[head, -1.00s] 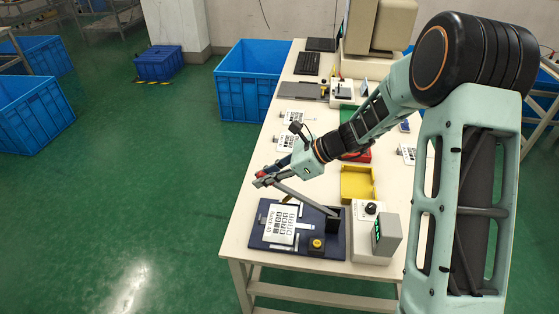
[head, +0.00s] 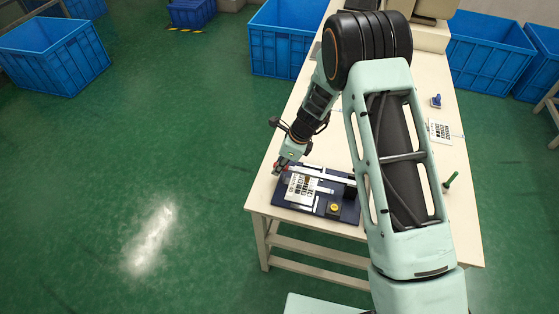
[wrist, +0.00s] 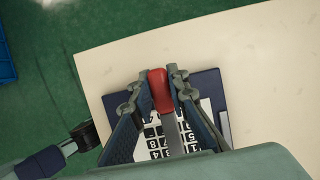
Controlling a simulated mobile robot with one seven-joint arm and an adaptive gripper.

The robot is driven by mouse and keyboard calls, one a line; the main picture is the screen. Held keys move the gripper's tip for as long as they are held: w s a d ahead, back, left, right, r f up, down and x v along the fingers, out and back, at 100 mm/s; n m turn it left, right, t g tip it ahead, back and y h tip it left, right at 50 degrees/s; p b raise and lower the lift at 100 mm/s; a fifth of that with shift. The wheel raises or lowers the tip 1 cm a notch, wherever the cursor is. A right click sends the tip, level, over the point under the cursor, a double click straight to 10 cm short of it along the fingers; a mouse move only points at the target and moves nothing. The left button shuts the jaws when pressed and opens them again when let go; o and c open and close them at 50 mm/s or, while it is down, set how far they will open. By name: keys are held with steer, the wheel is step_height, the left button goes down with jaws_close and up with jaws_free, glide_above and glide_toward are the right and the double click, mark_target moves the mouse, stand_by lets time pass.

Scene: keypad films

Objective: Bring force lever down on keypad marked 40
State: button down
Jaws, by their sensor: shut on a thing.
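The force lever (head: 322,176) is a grey bar with a red handle (wrist: 158,90). It lies low over the dark blue base plate (head: 348,212), reaching from its pivot on the right across the keypad. My gripper (head: 281,168) is shut on the red handle at the plate's left back edge. The wrist view shows the handle between my gripper's two fingers (wrist: 160,80). The white keypad (head: 300,190) with black keys lies on the plate under the lever; its marking is too small to read now. I cannot tell whether the lever touches it.
A yellow round knob (head: 333,208) sits on the plate's front. Another keypad sheet (head: 439,131), a blue-handled tool (head: 436,101) and a green-handled tool (head: 450,180) are on the table's right side. My arm hides the table's middle. Blue crates (head: 280,40) stand around.

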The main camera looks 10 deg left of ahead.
steer(key=shift+d+f, duration=0.15)
steer(key=shift+f, duration=0.1)
steer(key=c, duration=1.8)
jaws_free()
steer(key=shift+c, duration=0.2)
steer(key=shift+r, duration=0.25)
steer(key=v, duration=1.1)
steer(key=shift+r, duration=0.3)
